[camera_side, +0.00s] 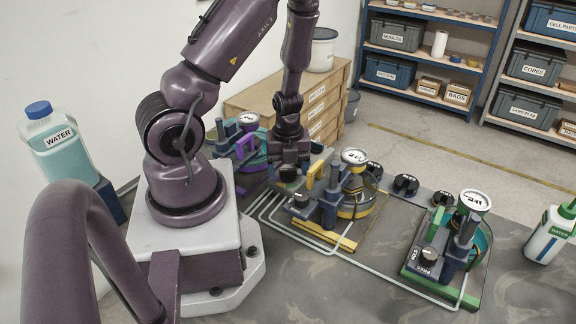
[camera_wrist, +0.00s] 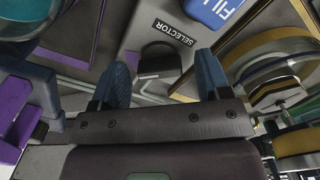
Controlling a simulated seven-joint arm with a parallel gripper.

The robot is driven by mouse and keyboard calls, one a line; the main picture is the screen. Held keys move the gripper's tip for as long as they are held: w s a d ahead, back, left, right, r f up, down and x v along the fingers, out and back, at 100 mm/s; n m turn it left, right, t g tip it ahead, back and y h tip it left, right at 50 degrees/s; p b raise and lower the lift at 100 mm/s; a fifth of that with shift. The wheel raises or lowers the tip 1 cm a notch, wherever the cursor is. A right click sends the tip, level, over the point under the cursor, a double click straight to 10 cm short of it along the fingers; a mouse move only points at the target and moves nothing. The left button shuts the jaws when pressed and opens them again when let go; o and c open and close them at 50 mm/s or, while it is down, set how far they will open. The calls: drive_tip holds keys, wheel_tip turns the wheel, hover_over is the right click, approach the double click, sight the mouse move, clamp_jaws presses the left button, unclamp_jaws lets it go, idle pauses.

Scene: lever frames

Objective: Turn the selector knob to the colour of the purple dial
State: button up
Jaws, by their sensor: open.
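The dark selector knob (camera_wrist: 159,62) shows in the wrist view on a grey panel, beside a black SELECTOR label. My gripper (camera_wrist: 163,68) is open, with one blue finger to each side of the knob in that view; I cannot tell whether either touches it. In the side view my gripper (camera_side: 290,178) points down between the purple and yellow stations, and the knob cannot be made out there. The purple station's dial (camera_side: 248,119) has a white face, too small to read. A purple part (camera_wrist: 18,135) shows at the left of the wrist view.
A blue FILL button (camera_wrist: 226,10) is close to the knob. The yellow station (camera_side: 345,212) stands right of my gripper, and the green station (camera_side: 440,270) farther right. Pale pipes (camera_side: 300,237) run along the bench. A water jug (camera_side: 62,145) stands at the left.

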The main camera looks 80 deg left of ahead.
sight(288, 169)
drive_tip(key=shift+r, duration=0.1)
wheel_tip(288, 169, up, 13)
idle(0.6)
drive_tip(key=shift+a, duration=0.1)
